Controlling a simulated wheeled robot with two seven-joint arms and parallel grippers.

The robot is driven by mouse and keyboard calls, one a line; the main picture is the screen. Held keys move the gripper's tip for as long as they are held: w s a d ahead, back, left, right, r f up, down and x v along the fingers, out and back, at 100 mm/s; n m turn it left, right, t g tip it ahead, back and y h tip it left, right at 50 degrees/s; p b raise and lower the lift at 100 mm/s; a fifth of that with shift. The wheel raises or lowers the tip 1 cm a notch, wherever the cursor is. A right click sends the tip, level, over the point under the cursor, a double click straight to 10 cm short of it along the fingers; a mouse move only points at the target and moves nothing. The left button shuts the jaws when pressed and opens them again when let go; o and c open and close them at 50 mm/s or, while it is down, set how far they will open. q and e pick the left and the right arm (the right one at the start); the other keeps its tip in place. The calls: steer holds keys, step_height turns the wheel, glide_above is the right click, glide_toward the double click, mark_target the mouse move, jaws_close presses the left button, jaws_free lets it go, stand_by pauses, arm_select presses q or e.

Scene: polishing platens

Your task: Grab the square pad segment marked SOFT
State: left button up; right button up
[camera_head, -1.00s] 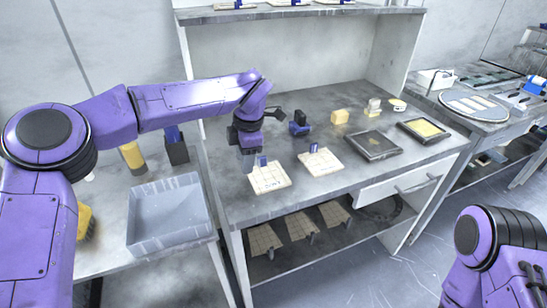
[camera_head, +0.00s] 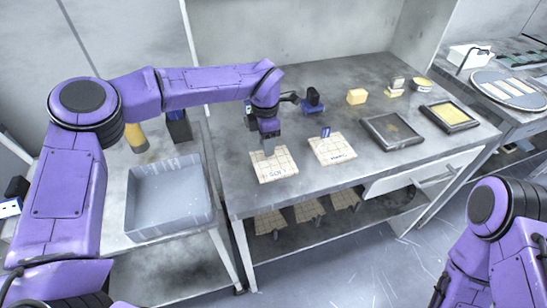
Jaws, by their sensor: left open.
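Two square cream pad segments with grid lines lie side by side on the grey workbench. The left pad segment (camera_head: 284,166) has small dark lettering near its front edge that seems to read SOFT. The right pad segment (camera_head: 335,152) has lettering too small to read surely and an upright blue tab (camera_head: 325,132) near its back edge. My left gripper (camera_head: 268,148) points down over the back part of the left pad, open, and hides that pad's blue tab. I cannot tell whether the fingers touch the tab. My right arm shows at lower right, its gripper out of view.
A grey bin (camera_head: 168,200) stands on the lower left table. Behind the pads are a blue-and-black tool (camera_head: 312,101) and a yellow block (camera_head: 357,96). Two dark framed trays (camera_head: 393,131) (camera_head: 449,117) lie to the right. More pads (camera_head: 269,222) sit on the shelf below.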

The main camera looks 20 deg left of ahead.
arm_select(q)
steer(key=shift+s+a, duration=0.1)
steer(key=shift+s, duration=0.2)
jaws_close()
